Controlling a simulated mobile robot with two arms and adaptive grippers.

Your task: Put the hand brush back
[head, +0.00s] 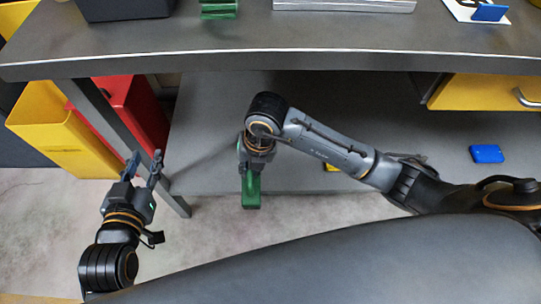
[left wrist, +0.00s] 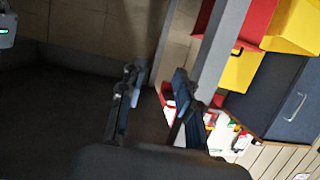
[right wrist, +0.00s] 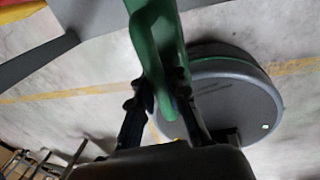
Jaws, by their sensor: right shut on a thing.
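The green hand brush (head: 250,190) is held by my right gripper (head: 248,165), low in front of the bench's lower shelf. In the right wrist view the green brush (right wrist: 155,45) runs between the fingers of the right gripper (right wrist: 158,92), which are shut on it. Part of the brush is hidden by the gripper or outside that view. My left gripper (head: 145,168) is open and empty, left of the bench leg. In the left wrist view the left gripper (left wrist: 158,80) shows its two fingers apart with nothing between them.
The grey bench top (head: 300,38) spans the back, with a green item (head: 218,8) on it. Below is a grey lower shelf (head: 215,165) with a blue object (head: 487,153). A yellow bin (head: 55,130) and red bin (head: 140,105) stand left; a yellow drawer (head: 480,92) is right.

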